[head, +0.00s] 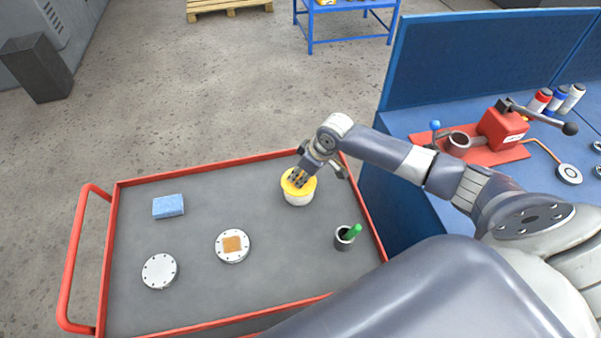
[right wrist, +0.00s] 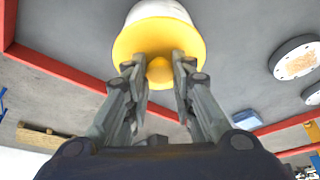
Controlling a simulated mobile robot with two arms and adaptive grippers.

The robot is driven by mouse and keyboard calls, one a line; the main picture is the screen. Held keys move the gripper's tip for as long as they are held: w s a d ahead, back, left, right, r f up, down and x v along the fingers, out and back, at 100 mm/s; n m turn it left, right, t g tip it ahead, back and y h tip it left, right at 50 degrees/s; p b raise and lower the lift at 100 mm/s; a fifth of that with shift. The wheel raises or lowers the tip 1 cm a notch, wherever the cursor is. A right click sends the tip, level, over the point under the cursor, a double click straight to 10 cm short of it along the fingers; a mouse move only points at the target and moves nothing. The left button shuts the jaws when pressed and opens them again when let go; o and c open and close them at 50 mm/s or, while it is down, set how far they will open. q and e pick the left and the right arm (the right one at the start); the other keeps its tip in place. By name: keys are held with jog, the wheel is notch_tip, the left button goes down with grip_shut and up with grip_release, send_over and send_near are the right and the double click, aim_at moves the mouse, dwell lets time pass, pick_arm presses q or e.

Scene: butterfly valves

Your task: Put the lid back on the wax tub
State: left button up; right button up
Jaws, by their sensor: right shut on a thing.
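The wax tub (head: 299,200) is white and stands upright near the right side of the cart's tray. The yellow lid (head: 288,188) is at its top, roughly level and in line with it. I cannot tell whether it is fully seated. My right gripper (head: 298,180) reaches down onto the lid. In the right wrist view, its fingers (right wrist: 159,66) are shut on the knob in the middle of the yellow lid (right wrist: 160,37), with the white tub (right wrist: 158,10) behind it. The fingers partly hide the lid in the head view. My left gripper is not in view.
The red-rimmed cart (head: 200,284) also holds a dark cup (head: 343,241) with a green item, a blue sponge (head: 168,206), a flange with a tan patch (head: 232,246) and a plain flange (head: 159,271). A blue workbench (head: 404,124) stands to the right. The tray's far middle is clear.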

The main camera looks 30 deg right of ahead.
jog(key=o, duration=0.9)
jog(key=shift+o, duration=0.2)
jog(key=o, duration=0.4)
jog(key=shift+r, duration=0.1)
notch_tip(320, 180, up, 5)
jog(key=p, duration=0.5)
jog(key=shift+r+p, duration=0.9)
